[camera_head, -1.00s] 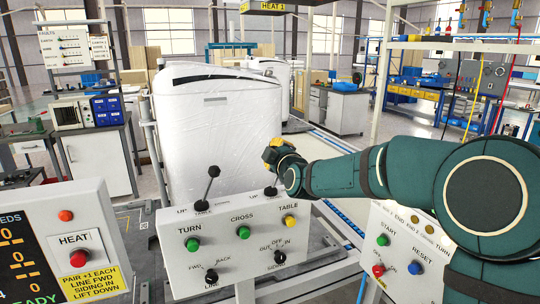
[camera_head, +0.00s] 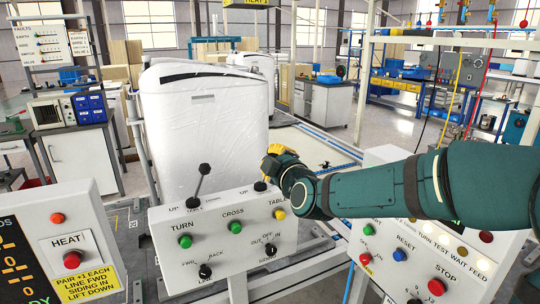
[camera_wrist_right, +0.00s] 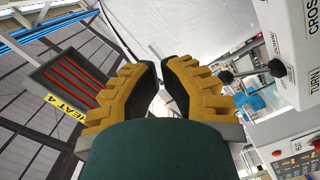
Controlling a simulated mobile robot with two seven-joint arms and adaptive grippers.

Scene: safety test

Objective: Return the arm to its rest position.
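My right arm (camera_head: 380,187) enters from the right edge in the head view and reaches left above the control panels. Its gripper (camera_head: 275,150) is partly hidden behind the wrist, just above and behind the top edge of the middle control box (camera_head: 250,230). I cannot tell whether it touches the box. In the right wrist view the yellow fingers of the right gripper (camera_wrist_right: 160,70) stand slightly apart, with a narrow gap and nothing between them. My left gripper is not in view.
The middle box has an upright lever (camera_head: 201,182) and several buttons. A HEAT panel (camera_head: 72,245) stands at left, and another button panel (camera_head: 440,265) lies under my arm at right. A white wrapped unit (camera_head: 205,120) stands behind.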

